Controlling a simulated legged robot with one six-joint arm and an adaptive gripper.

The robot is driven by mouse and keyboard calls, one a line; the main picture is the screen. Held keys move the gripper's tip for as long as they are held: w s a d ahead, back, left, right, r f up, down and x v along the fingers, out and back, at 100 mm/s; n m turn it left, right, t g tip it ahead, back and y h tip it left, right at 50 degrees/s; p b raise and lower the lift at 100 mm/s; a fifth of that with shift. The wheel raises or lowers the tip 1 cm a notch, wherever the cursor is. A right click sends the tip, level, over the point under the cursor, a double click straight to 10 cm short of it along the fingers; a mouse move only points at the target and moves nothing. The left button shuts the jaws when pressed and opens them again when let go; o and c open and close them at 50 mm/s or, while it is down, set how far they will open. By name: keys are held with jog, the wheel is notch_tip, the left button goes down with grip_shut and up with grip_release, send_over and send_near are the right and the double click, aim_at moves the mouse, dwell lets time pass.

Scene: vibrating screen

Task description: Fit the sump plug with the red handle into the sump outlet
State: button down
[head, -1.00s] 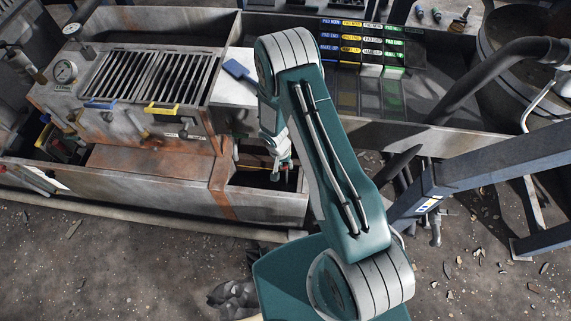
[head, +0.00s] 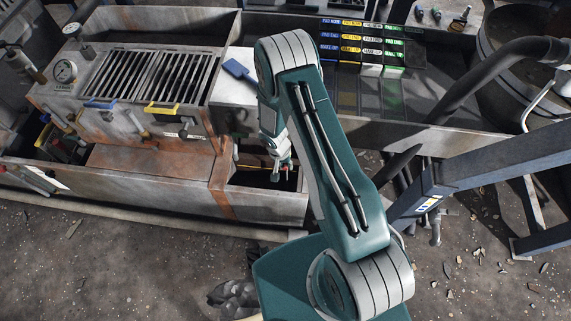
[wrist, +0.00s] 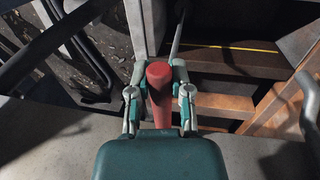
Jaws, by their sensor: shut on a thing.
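The sump plug's red handle (wrist: 158,92) stands between the two fingers of my gripper (wrist: 159,68) in the wrist view. The gripper is shut on it. The handle's round end faces the camera, and the plug body below is hidden. In the head view my gripper (head: 279,172) is over the open sump compartment (head: 262,207) at the right end of the rusty tank.
The rusty tank's upper box with slotted screens (head: 150,75) stands to the left. A trough with coloured label tiles (head: 362,40) is behind. A blue-grey steel beam (head: 500,165) is at right. In the wrist view, brown ledges (wrist: 225,103) and a yellow line (wrist: 232,48) lie close to the gripper.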

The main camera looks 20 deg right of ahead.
jog(key=shift+f, duration=1.15)
jog(key=shift+c, duration=2.4)
grip_release()
notch_tip(320, 180, up, 12)
jog(key=a, duration=0.2)
jog(key=shift+w+a+f, duration=0.15)
jog(key=shift+w+f, duration=0.05)
jog(key=shift+w, duration=0.25)
